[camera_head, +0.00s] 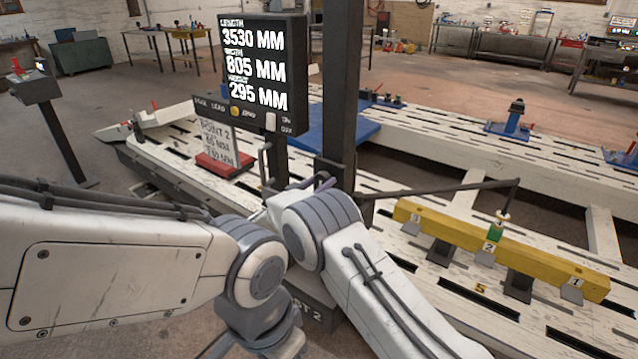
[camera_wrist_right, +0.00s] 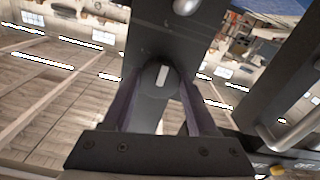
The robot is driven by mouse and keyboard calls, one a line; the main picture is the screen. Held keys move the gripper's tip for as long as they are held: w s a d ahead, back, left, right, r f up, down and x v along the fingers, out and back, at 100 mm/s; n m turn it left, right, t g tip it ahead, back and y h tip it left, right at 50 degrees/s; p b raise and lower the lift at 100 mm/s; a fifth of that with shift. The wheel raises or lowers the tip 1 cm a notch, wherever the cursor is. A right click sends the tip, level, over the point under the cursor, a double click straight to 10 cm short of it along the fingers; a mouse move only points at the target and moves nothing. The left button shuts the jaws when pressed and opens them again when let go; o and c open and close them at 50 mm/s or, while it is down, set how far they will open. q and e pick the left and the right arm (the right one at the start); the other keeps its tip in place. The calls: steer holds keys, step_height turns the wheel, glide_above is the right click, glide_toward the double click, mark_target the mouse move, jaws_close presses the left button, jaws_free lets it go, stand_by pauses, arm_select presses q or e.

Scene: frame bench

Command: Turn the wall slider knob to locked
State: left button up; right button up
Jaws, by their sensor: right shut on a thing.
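The slider knob (camera_wrist_right: 161,76) is a dark round knob with a short white mark, on a dark grey post (camera_wrist_right: 165,28) in the right wrist view. The mark stands nearly upright there. My right gripper (camera_wrist_right: 158,88) has its two purple fingers on either side of the knob and is shut on it. In the head view the right gripper (camera_head: 321,181) is at the dark post (camera_head: 340,100), with the knob hidden behind my arm. My left arm reaches in from the left, and its gripper is out of the frame at the bottom.
A measuring display (camera_head: 255,70) with buttons stands just left of the post. A yellow beam (camera_head: 545,268) with numbered marks lies on the white slotted bench (camera_head: 455,255) at right; a thin dark arm reaches from the post to it. A red-based sign (camera_head: 222,163) stands at left.

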steer(key=m+b, duration=0.2)
steer(key=m, duration=0.1)
steer(key=shift+f+b, duration=0.2)
steer(key=shift+b, duration=0.2)
steer(key=m+b, duration=0.4)
steer(key=m, duration=0.1)
steer(key=shift+s+m+b, duration=0.1)
steer(key=shift+m+b, duration=0.2)
steer(key=m+b, duration=0.5)
steer(key=shift+a+f, duration=0.1)
steer(key=shift+f, duration=0.05)
steer(key=shift+m+b, duration=2)
steer(key=shift+m, duration=0.2)
steer(key=o, duration=1.3)
steer(key=shift+r, duration=0.2)
steer(key=shift+o, duration=0.4)
steer(key=shift+r, duration=0.1)
